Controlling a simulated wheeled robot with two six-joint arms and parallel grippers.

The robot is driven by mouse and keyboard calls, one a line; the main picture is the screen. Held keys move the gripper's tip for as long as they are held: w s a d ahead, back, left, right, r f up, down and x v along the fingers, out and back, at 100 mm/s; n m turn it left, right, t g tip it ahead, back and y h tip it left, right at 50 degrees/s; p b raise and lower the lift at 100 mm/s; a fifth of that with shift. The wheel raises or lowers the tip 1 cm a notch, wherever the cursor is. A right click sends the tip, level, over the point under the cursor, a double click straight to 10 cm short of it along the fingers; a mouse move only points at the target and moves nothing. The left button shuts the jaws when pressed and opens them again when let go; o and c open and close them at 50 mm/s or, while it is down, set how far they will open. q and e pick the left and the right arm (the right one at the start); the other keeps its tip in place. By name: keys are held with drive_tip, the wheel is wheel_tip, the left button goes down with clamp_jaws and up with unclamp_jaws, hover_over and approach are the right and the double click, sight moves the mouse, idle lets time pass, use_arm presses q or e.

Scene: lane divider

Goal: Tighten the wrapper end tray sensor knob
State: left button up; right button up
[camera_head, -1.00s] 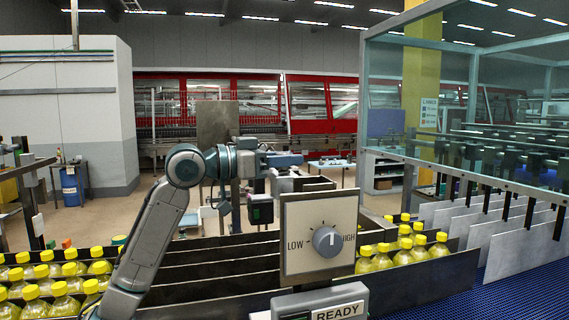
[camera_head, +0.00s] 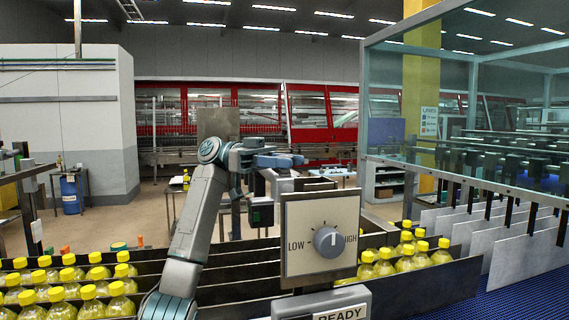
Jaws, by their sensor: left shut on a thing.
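My left gripper (camera_head: 290,161) is above and behind the top edge of the dial panel, at the top of a small sensor mount (camera_head: 284,183). Its blue-grey fingers are shut on a small part there, which I take to be the sensor knob; the fingers hide most of it. A cream panel (camera_head: 303,262) marked LOW and HIGH stands in front with a grey dial (camera_head: 328,242), whose pale pointer is up and slightly right. No finger touches this dial. My right gripper is not in view.
Yellow-capped bottles stand in lanes at left (camera_head: 62,296) and right (camera_head: 408,262), between dark dividers (camera_head: 425,284). A grey READY box (camera_head: 322,304) sits below the panel. A glass guard (camera_head: 420,95) and pale upright plates (camera_head: 523,258) stand at right.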

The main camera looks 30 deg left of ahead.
use_arm(q)
drive_tip(key=shift+r+m+g+y, duration=0.15)
drive_tip(key=shift+m+g, duration=0.65)
drive_tip(key=shift+g, duration=0.45)
drive_tip(key=shift+f+m+g+y, duration=0.15)
drive_tip(key=shift+m+g, duration=0.65)
drive_tip(key=shift+g, duration=0.45)
drive_tip(key=shift+r, duration=0.1)
drive_tip(key=o, duration=0.8)
drive_tip(key=shift+o, duration=0.8)
drive_tip(key=shift+s+d, duration=0.15)
